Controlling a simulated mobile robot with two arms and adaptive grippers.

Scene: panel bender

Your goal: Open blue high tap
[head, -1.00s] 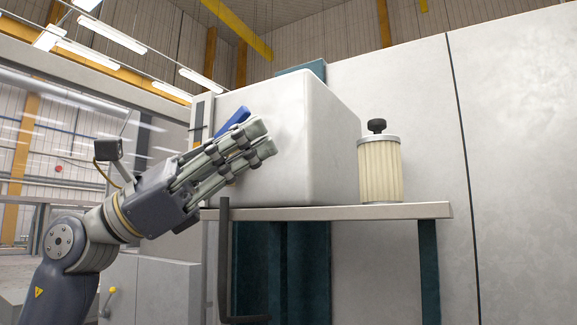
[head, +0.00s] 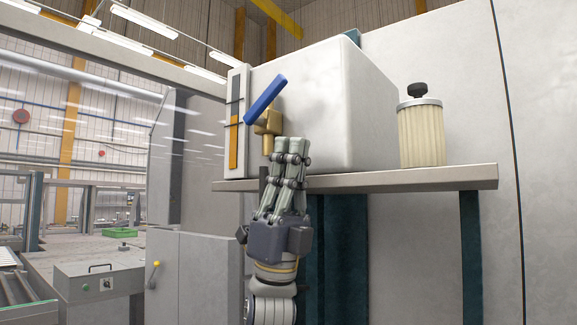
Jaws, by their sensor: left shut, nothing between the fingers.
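The blue tap handle (head: 265,98) sits on a brass valve body (head: 268,124) on the front of a white tank (head: 330,105). The handle slants, its upper end to the right and its lower end to the left. My left gripper (head: 291,142) points up just below and right of the brass valve. Its fingers are together with nothing held between them. It looks close to the valve's lower part, but I cannot tell whether it touches. My right gripper is not in view.
The tank stands on a grey shelf (head: 400,178) with teal legs. A level gauge (head: 234,140) is left of the valve. A cream filter with a black knob (head: 421,135) stands at the right. A yellow-knobbed lever (head: 154,272) is lower left.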

